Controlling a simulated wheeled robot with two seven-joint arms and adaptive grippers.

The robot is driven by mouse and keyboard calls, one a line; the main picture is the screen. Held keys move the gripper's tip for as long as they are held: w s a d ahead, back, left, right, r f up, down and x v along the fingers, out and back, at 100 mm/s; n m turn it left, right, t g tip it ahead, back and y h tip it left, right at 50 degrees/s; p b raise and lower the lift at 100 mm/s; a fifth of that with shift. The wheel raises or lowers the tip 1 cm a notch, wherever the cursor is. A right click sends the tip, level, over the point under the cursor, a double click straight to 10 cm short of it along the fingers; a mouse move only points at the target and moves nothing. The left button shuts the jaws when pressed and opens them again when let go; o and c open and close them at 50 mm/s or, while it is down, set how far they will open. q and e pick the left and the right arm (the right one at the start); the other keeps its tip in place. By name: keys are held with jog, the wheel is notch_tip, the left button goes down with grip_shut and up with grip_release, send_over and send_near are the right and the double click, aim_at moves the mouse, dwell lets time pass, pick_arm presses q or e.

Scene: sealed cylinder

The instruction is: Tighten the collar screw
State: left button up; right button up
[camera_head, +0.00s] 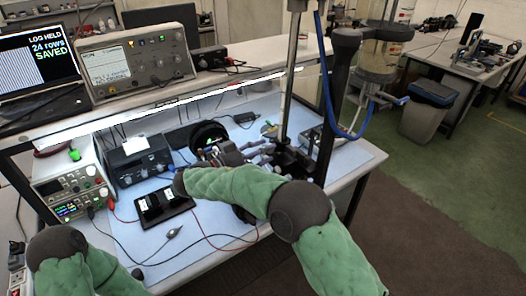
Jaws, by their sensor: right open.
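A tall metal rod (292,85) stands at the bench's right end, with dark clamp hardware (290,158) around its foot. The collar screw is too small to tell apart there. A clear cylinder (378,62) with a label hangs at the upper right beside a dark post (335,100). My right arm comes in from the lower right and bends back over the bench. My right gripper (262,148) is open and just left of the clamp hardware; whether it touches is unclear. My left arm (75,265) shows at the lower left, with its gripper out of view.
A shelf above holds an oscilloscope (137,62) and a laptop (40,70) reading "LOG HELD 24 ROWS SAVED". A blue hose (325,75) runs by the post.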

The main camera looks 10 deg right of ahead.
grip_shut()
